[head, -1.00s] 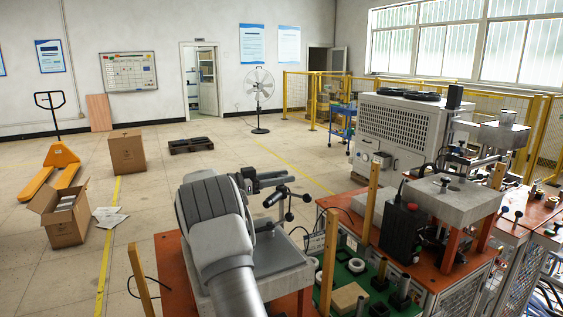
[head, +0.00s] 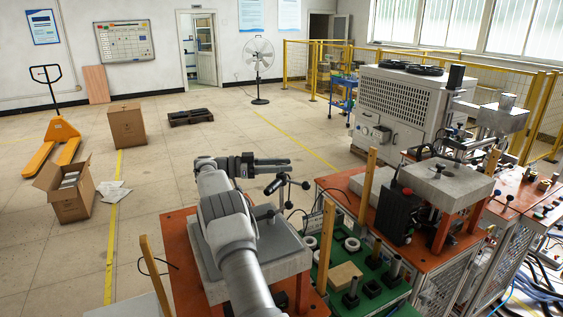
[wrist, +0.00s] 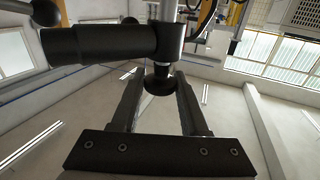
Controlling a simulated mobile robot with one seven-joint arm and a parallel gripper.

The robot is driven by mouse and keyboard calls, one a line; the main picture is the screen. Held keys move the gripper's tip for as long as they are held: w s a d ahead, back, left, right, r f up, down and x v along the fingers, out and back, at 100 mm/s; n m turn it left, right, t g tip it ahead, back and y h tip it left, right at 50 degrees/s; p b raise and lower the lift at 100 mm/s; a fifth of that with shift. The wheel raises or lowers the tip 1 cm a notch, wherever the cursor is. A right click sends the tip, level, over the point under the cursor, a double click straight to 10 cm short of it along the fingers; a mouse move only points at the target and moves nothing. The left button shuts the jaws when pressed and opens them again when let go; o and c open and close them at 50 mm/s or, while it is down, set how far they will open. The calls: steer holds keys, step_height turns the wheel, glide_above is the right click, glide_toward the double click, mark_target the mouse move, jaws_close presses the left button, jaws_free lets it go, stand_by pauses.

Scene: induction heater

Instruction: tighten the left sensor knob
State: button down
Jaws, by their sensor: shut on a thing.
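My gripper (wrist: 160,92) shows in the wrist view with its two dark fingers on either side of a black knob (wrist: 160,80). It is shut on this knob, which sits under a grey metal post. A thick black cylinder (wrist: 100,44) runs left from the post. In the head view my gripper (head: 284,164) reaches right above a grey block, beside the black sensor cylinder (head: 274,186) and its stand. The knob itself is too small to make out there, and the finger contact is hidden.
The grey block (head: 285,262) stands on an orange table (head: 178,232). A green board (head: 338,272) with rings and posts lies to its right. Wooden posts (head: 322,246) and a machine with a grey top (head: 440,182) stand close by.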

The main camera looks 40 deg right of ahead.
mark_target(284, 164)
steer(key=shift+m+g+y, duration=0.3)
steer(key=shift+g, duration=0.1)
stand_by(0.3)
steer(key=shift+c, duration=2.2)
jaws_free()
step_height(284, 164, up, 4)
steer(key=shift+r, duration=0.2)
steer(key=shift+s+d, duration=0.15)
steer(key=shift+s, duration=0.2)
steer(key=shift+s+d+r+b, duration=0.25)
steer(key=shift+s+r+b, duration=0.25)
steer(key=shift+s+b, duration=0.3)
steer(key=s+d+r+b, duration=0.1)
steer(key=s+d+r, duration=0.2)
steer(key=s+r, duration=0.2)
steer(key=s, duration=0.3)
steer(key=shift+s+r, duration=0.3)
steer(key=shift+s, duration=0.1)
